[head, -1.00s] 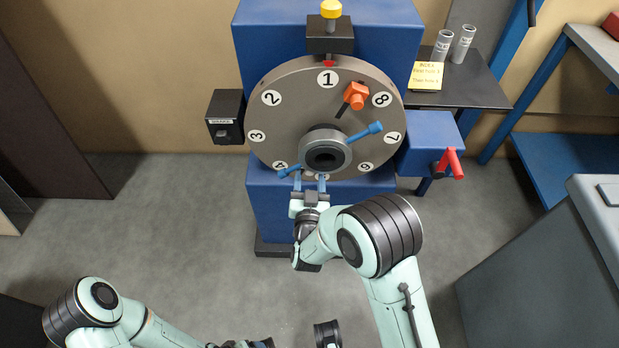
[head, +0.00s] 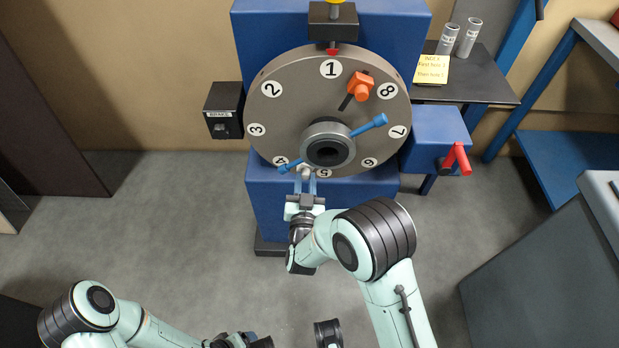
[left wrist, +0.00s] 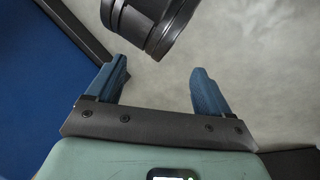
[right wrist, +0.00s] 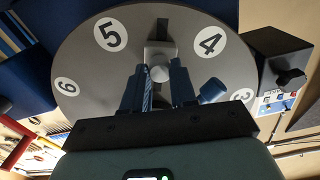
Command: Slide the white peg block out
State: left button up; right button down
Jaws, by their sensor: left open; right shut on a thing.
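The white peg block (right wrist: 158,73) sits in a radial slot of the grey dial (right wrist: 80,80), between the numbers 4 and 5. In the head view, the small pale block (head: 306,171) shows at the dial's lower edge. My right gripper (head: 306,178) reaches up from below and is shut on it; its blue fingers (right wrist: 158,82) lie either side of the peg in the right wrist view. My left gripper (left wrist: 157,85) is open and empty, low in front of the machine.
An orange block (head: 361,86) sits in the slot near 8. Blue pegs (head: 370,126) stick out beside the central hub (head: 327,148). A black brake box (head: 224,110) is at left, a red handle (head: 458,158) at right. The floor in front is clear.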

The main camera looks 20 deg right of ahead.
pick_arm(q)
jog(key=shift+w+a+f+t+b, duration=0.2)
jog(key=shift+w+a+f, duration=0.15)
jog(key=shift+w, duration=0.25)
jog(key=shift+w+a+f+t+b, duration=0.15)
jog(key=shift+w+a+f+t, duration=0.1)
jog(key=shift+w+f, duration=0.25)
pick_arm(e)
jog(key=shift+a+f, duration=0.25)
jog(key=shift+f, duration=0.35)
jog(key=shift+a+f, duration=0.25)
jog(key=shift+f, duration=0.35)
pick_arm(q)
jog(key=shift+r, duration=0.1)
pick_arm(e)
jog(key=c, duration=0.9)
grip_release()
jog(key=shift+w, duration=0.1)
pick_arm(q)
jog(key=shift+s+d+r+g+p, duration=0.2)
jog(key=shift+s+d+r+p, duration=0.15)
jog(key=shift+s, duration=0.15)
jog(key=shift+s+d+r+g+p, duration=0.15)
jog(key=shift+s+d+r+p, duration=0.15)
jog(key=shift+s, duration=0.2)
pick_arm(e)
jog(key=v, duration=1.3)
jog(key=shift+s, duration=0.2)
